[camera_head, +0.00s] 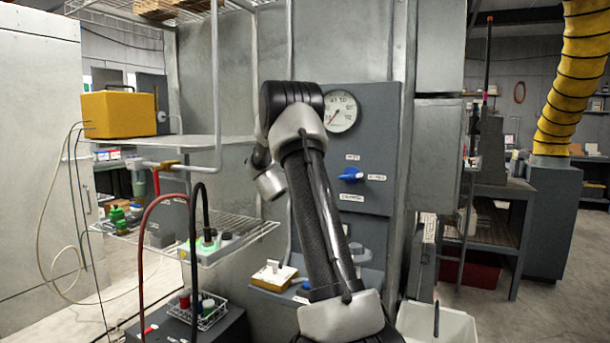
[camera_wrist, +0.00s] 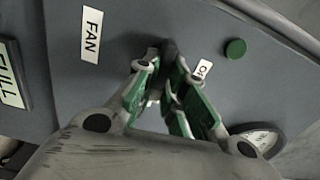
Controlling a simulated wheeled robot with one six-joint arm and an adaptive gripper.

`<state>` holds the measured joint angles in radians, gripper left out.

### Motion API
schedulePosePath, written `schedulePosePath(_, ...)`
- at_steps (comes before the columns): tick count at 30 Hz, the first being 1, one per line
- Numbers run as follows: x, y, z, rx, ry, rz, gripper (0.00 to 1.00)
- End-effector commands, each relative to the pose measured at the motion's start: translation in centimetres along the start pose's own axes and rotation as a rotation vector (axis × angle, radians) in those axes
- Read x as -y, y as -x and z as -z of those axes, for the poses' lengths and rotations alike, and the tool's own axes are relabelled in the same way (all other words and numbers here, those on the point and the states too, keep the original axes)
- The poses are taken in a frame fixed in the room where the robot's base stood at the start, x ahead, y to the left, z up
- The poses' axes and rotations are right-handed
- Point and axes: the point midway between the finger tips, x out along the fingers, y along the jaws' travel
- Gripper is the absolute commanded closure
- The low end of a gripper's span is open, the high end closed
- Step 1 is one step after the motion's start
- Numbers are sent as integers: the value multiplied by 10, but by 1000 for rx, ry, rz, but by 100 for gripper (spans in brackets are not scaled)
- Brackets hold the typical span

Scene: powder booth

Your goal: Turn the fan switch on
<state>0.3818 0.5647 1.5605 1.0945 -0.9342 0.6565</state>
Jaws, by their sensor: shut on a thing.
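In the wrist view, my gripper (camera_wrist: 165,70) is at the grey panel (camera_wrist: 130,30), its green-lined fingers shut on the dark fan switch (camera_wrist: 168,48). Only the switch's dark end shows between and beyond the fingertips; the fingers cover the rest, and its exact position is hard to tell. The white FAN label (camera_wrist: 91,35) is left of it, and a small ON label (camera_wrist: 202,69) is just to its right. In the head view, my arm hides the gripper and switch.
The wrist view shows a green round button (camera_wrist: 235,48) right of the ON label and a label plate (camera_wrist: 13,76) at far left. In the head view, a gauge (camera_head: 340,111) and a blue knob (camera_head: 351,174) are on the panel. A wire shelf (camera_head: 240,240) stands left of my arm.

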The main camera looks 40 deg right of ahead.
Motion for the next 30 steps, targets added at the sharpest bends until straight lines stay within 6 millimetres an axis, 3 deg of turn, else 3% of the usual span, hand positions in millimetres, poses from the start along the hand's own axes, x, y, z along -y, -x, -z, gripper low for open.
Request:
schedulePosePath(21,-2,0,1,-3,-74,-3,100)
schedulePosePath(22,-2,0,1,-3,-74,-3,85)
schedulePosePath(25,-2,0,1,-2,-74,-2,67)
schedulePosePath(30,-2,0,1,-1,-73,-2,67)
